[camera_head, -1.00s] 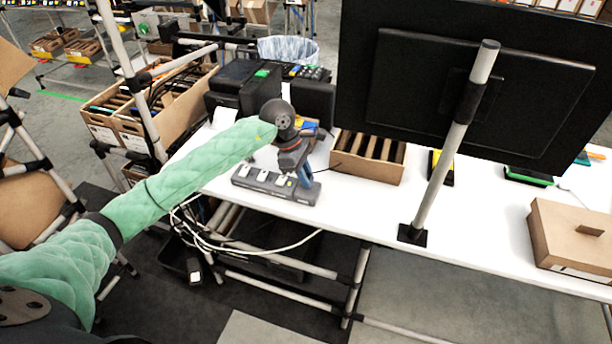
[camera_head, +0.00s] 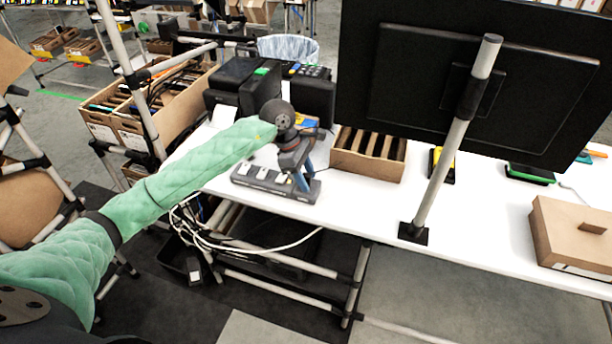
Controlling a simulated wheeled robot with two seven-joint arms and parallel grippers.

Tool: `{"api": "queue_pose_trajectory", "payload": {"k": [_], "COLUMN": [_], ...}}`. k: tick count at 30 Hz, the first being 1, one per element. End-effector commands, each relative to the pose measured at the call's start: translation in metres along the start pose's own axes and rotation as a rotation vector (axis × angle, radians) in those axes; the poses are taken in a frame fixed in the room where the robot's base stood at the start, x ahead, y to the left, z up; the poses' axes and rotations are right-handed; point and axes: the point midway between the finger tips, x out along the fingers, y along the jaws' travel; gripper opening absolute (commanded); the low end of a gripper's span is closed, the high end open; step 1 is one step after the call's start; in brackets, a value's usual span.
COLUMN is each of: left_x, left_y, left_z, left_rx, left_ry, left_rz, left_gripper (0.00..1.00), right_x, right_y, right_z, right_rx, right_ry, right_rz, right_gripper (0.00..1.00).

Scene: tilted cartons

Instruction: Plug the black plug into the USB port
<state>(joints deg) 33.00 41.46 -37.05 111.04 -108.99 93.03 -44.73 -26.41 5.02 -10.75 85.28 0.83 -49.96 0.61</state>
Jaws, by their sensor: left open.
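A grey charging strip (camera_head: 248,184) with several white-marked slots lies near the front left edge of the white table. My left gripper (camera_head: 302,182) comes in on the green-sleeved arm and points down over the right end of the strip. Its blue fingers look open; I cannot tell whether they touch the strip. No black plug or USB port can be told apart at this size; the gripper hides part of the strip. My right gripper is not in view.
A cardboard box with dividers (camera_head: 368,157) stands right of the gripper. A large black monitor (camera_head: 450,75) and its grey pole (camera_head: 450,150) stand further right. Black devices (camera_head: 312,100) stand behind the arm. A closed carton (camera_head: 570,235) sits at far right. White cables hang below the table.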

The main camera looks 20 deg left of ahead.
Motion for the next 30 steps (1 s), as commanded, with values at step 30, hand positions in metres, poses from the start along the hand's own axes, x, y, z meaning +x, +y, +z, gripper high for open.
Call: {"api": "queue_pose_trajectory", "payload": {"k": [30], "left_x": [-0.078], "left_y": [0.0], "left_z": [0.0], "left_rx": [0.0], "left_ry": [0.0], "left_rz": [0.0], "left_gripper": [0.43], "right_x": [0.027], "right_y": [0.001], "right_z": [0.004], "right_rx": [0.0], "right_ry": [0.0], "right_rz": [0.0], "right_gripper": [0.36]}}
